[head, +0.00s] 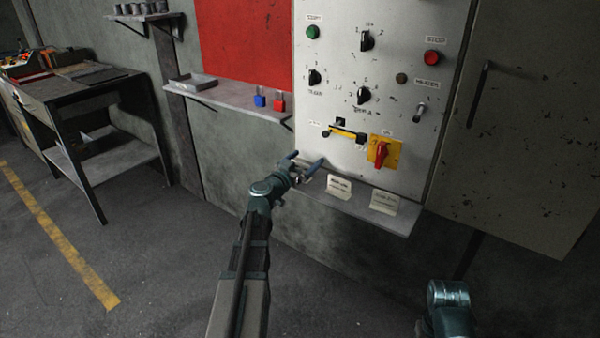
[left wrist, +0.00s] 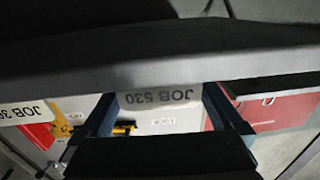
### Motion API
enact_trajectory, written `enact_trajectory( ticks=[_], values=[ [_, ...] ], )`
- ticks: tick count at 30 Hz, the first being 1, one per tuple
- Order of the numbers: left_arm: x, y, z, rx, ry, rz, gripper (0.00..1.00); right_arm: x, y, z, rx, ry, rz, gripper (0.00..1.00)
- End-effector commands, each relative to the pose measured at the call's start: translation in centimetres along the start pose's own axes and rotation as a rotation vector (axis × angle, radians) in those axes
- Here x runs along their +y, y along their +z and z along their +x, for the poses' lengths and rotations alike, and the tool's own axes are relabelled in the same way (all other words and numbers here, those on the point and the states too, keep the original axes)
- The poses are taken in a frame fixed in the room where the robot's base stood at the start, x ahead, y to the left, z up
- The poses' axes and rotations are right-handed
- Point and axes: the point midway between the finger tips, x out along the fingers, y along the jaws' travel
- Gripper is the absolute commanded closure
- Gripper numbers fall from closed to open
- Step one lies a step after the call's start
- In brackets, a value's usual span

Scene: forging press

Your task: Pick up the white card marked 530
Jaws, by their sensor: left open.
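The white card marked 530 (head: 339,187) stands on the narrow ledge under the control panel, the left one of two cards. In the left wrist view, which is upside down, the card (left wrist: 158,97) reads JOB 530 and shows between my fingers. My left gripper (head: 304,163) is open and empty, at the ledge's left part, just left of the card in the head view. I cannot tell how far the card is from the fingers. Of my right arm only a link shows at the lower right; its gripper is out of view.
A second white card (head: 384,201) stands to the right on the same ledge (head: 400,222). Above it are a red rotary switch (head: 381,153) on a yellow plate and a yellow-and-black handle (head: 346,133). A shelf (head: 228,98) with blue and red padlocks is at the left.

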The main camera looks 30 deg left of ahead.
Motion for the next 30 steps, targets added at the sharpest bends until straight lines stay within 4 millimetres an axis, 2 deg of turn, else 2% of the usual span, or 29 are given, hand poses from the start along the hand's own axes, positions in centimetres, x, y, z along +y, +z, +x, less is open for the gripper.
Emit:
enact_trajectory(
  ticks=[5,15,24,30],
  values=[
    [0.0,0.0,0.0,0.000,0.000,0.000,0.00,0.0,0.0,0.0,0.000,0.000,0.000,1.00],
    [0.0,0.0,-0.1,0.000,0.000,0.000,0.59,0.0,0.0,0.0,0.000,0.000,0.000,1.00],
    [0.0,-0.1,0.0,0.000,0.000,0.000,0.61,0.0,0.0,-0.1,0.000,0.000,0.000,1.00],
    [0.2,-1.1,0.1,0.000,0.001,0.000,0.61,0.1,0.1,-1.1,0.000,0.000,0.000,1.00]
  ],
)
